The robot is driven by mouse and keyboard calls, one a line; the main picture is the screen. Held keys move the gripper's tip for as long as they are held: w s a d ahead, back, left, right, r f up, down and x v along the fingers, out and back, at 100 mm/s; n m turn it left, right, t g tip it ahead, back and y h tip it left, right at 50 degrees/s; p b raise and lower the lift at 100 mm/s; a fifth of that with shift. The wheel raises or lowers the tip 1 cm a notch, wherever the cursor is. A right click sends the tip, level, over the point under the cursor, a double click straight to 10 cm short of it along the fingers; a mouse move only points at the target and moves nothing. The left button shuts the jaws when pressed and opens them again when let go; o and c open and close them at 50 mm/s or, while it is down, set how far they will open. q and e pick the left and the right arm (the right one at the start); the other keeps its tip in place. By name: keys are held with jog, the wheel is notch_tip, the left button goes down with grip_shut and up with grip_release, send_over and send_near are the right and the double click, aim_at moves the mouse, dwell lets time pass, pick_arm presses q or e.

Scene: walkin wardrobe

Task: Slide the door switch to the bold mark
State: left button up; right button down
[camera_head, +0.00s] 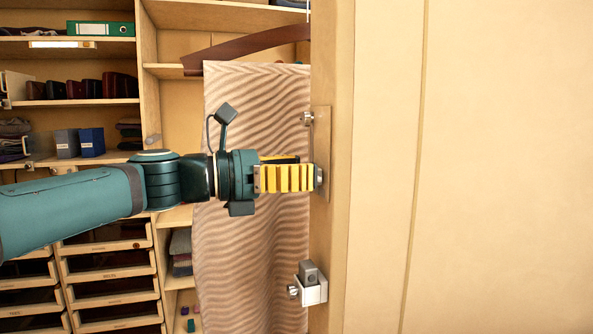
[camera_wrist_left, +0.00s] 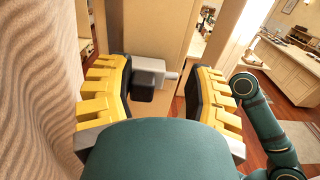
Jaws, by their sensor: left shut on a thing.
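My left gripper (camera_head: 318,178), with yellow ribbed fingers, reaches in from the left to the edge of the wooden door post. It is shut on the door switch, mostly hidden behind the fingers in the head view. A pale mounting plate (camera_head: 322,125) shows above the fingertips on the post, with a small round metal knob (camera_head: 307,118). In the left wrist view, a light grey block (camera_wrist_left: 148,68) with a dark face and a peg to the right shows between the fingers. No bold mark can be made out. My right gripper is out of view.
A white bracket (camera_head: 315,294) with a grey block and a metal knob sticks out lower on the post. A wavy-patterned panel (camera_head: 255,260) hangs close behind my left gripper. Shelves and drawers fill the left. A broad wooden panel (camera_head: 500,170) stands on the right.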

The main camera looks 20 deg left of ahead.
pick_arm(q)
jog(key=v, duration=1.2)
jog(key=shift+d, duration=0.1)
